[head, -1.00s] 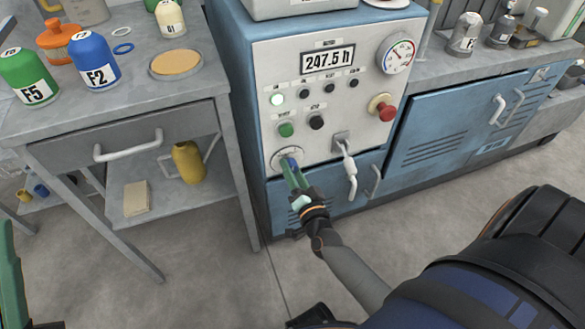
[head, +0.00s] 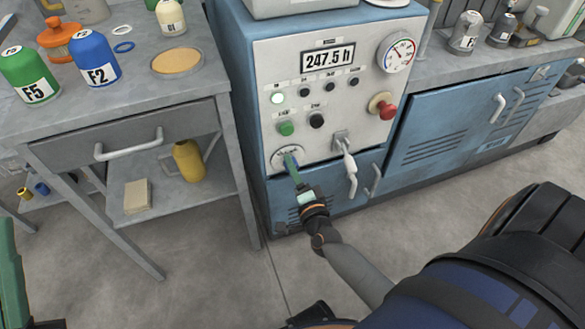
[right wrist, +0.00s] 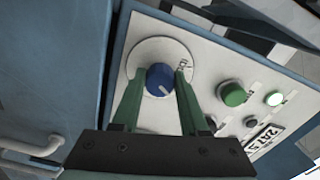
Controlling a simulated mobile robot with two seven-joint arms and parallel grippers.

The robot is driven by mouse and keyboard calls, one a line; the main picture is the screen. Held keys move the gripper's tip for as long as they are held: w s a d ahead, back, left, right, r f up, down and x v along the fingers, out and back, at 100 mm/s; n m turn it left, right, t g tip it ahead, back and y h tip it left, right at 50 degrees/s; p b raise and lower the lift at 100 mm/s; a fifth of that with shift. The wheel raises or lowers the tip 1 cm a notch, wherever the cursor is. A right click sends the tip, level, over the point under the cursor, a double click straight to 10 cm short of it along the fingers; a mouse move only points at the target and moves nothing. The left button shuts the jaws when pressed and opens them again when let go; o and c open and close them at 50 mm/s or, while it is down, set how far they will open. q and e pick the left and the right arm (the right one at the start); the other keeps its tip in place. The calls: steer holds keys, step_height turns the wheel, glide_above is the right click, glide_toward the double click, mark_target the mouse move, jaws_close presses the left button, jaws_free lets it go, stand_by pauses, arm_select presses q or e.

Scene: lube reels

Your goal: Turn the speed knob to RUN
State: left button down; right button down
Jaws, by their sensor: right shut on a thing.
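The blue speed knob (right wrist: 160,80) sits on a round white dial plate (right wrist: 146,52) low on the control panel. My right gripper (right wrist: 160,84) has its green fingers on either side of the knob, shut on it. A white pointer mark shows on the knob in the right wrist view; the dial lettering there is partly hidden and too small to read. In the head view the right gripper (head: 289,158) reaches the dial from below and covers most of the knob. A green part of my left gripper (head: 12,285) shows at the left edge; its jaws cannot be made out.
Above the dial are a green button (head: 286,128), a black button (head: 316,120) and a lit lamp (head: 277,98). A lever switch (head: 346,155) stands close right of the gripper. A red emergency button (head: 386,110) is farther right. A grey bench (head: 130,80) with bottles stands left.

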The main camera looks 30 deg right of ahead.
steer(key=shift+w+r, duration=0.1)
steer(key=shift+c, duration=2.1)
jaws_free()
arm_select(q)
steer(key=shift+s, duration=0.1)
